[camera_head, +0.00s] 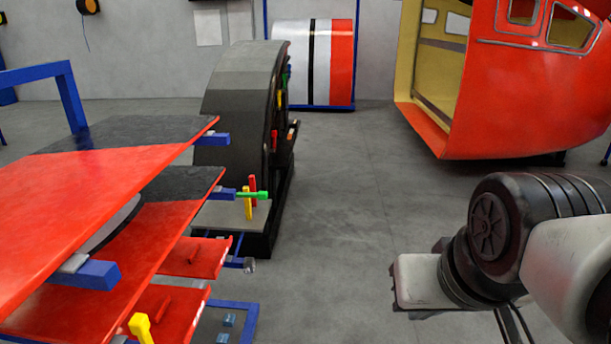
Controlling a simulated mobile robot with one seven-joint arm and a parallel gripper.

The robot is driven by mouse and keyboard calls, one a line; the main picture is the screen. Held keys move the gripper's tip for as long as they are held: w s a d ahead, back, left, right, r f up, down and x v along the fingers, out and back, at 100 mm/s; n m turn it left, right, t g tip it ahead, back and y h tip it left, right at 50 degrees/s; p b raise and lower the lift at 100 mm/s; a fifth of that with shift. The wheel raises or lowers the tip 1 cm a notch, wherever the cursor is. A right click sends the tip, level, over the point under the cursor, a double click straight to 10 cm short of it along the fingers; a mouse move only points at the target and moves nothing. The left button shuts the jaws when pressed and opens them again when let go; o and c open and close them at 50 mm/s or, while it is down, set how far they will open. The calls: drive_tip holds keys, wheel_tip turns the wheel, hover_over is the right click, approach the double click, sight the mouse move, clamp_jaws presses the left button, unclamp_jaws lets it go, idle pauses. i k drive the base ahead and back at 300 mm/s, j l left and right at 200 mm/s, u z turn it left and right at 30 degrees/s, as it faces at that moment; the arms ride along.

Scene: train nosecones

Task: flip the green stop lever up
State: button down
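A smaller green piece (286,75) shows farther back on the dark curved unit; I cannot tell which green piece is the stop lever. My arm is at the lower right, well apart from the levers. I cannot make out my gripper's fingers.
Stacked red panels (95,180) with blue brackets (98,274) fill the left. The dark curved unit (228,120) stands behind the levers. A red-and-yellow nosecone (480,110) is at the back right. The grey floor (340,200) in the middle is clear.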

sight(262, 196)
drive_tip(key=i+l, duration=0.1)
drive_tip(key=i, duration=0.35)
drive_tip(key=i+l, duration=0.15)
drive_tip(key=i, duration=0.3)
drive_tip(key=i+l, duration=0.1)
drive_tip(key=i, duration=0.35)
drive_tip(key=i+j+u, duration=0.1)
drive_tip(key=i+j, duration=0.35)
drive_tip(key=i, duration=0.15)
